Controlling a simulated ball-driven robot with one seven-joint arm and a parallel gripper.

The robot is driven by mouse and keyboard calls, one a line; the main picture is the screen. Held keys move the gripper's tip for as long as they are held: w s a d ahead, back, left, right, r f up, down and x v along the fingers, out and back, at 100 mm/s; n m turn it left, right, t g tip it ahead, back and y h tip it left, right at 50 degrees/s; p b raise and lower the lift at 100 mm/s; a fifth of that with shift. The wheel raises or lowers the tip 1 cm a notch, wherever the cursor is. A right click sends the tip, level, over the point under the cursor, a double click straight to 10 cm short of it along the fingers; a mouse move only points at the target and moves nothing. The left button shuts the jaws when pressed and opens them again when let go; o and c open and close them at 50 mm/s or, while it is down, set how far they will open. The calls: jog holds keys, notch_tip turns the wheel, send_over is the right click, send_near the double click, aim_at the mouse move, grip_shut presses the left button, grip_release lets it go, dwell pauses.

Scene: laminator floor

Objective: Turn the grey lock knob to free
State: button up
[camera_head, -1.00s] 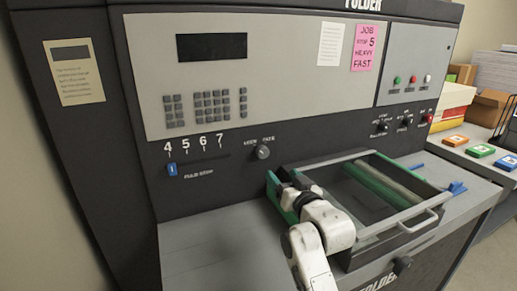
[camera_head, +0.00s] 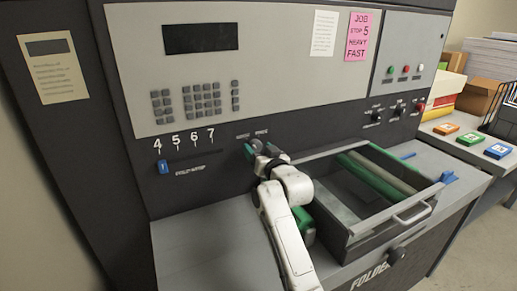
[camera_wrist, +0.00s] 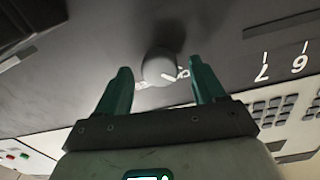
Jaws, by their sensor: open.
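The grey lock knob (camera_wrist: 159,68) shows in the wrist view as a round knob on the dark panel, with a white mark beside it and part of the lettering hidden behind it. My gripper (camera_wrist: 163,75) has two green fingers, open, one on each side of the knob in that view. Whether they touch it I cannot tell; a gap shows on both sides. In the head view my gripper (camera_head: 254,149) is at the panel under the lock lettering, and it mostly hides the knob.
A grey tray (camera_head: 408,207) with a green roller sits open to the right of my arm. The blue slider (camera_head: 163,167) is under the 4 at left. A keypad (camera_head: 196,102) is above. Small switches (camera_head: 399,109) are at right. The grey tabletop (camera_head: 200,245) at left is clear.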

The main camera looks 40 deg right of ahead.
jog(key=shift+w+d, duration=0.1)
jog(key=shift+w, duration=0.1)
jog(key=shift+c, duration=0.4)
jog(key=c, duration=1)
